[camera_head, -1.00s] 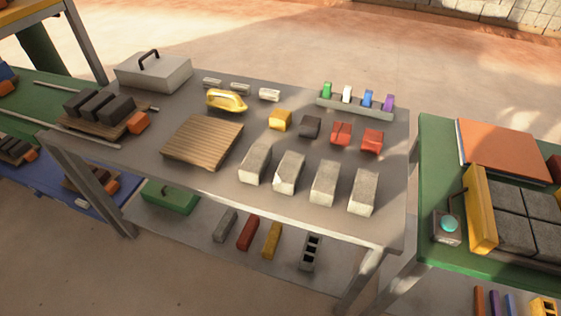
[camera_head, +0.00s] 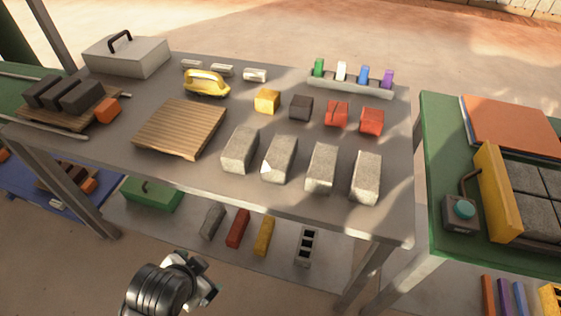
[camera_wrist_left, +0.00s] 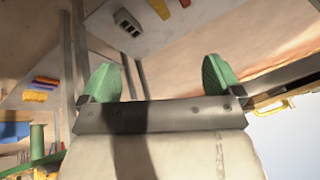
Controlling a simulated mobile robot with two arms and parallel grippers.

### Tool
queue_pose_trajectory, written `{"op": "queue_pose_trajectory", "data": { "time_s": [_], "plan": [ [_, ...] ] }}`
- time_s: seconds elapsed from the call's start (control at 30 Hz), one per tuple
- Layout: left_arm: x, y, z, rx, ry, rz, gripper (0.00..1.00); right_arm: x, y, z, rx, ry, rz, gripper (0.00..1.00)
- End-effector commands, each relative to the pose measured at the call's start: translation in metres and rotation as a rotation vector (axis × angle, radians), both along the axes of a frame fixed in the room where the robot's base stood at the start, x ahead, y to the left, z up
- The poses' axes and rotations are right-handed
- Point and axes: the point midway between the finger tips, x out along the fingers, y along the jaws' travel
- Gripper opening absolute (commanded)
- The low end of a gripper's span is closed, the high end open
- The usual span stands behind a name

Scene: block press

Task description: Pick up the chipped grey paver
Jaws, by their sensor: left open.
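The chipped grey paver (camera_head: 280,158) stands in the front row of grey pavers on the grey table, second from the left. A pale chipped patch shows at its near left corner. My left gripper (camera_head: 203,279) is low in the head view, in front of the table and apart from the pavers. In the left wrist view the left gripper (camera_wrist_left: 162,76) has its green fingertips wide apart with nothing between them. The paver is not visible in the left wrist view. My right gripper is not in view.
Similar grey pavers (camera_head: 241,149) stand close on both sides of the chipped one. A wooden pallet (camera_head: 180,128) lies to the left. Coloured cubes (camera_head: 336,113) sit behind. The table's front edge (camera_head: 215,190) and lower shelf (camera_head: 275,262) lie near my gripper.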

Motion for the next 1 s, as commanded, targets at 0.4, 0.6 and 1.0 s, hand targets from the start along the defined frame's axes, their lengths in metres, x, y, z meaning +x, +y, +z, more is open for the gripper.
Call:
{"op": "queue_pose_trajectory", "data": {
  "time_s": [0.4, 0.6, 1.0],
  "plan": [
    [0.095, -0.088, 0.076, 0.735, -0.495, -1.068, 0.94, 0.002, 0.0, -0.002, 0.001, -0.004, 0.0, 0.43],
    [0.13, -0.126, 0.105, 1.394, -0.677, -1.588, 0.94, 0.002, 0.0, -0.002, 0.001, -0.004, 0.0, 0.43],
    [0.166, -0.149, 0.106, 1.858, -0.7, -1.847, 0.94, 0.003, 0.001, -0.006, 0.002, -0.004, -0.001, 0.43]
  ]
}}
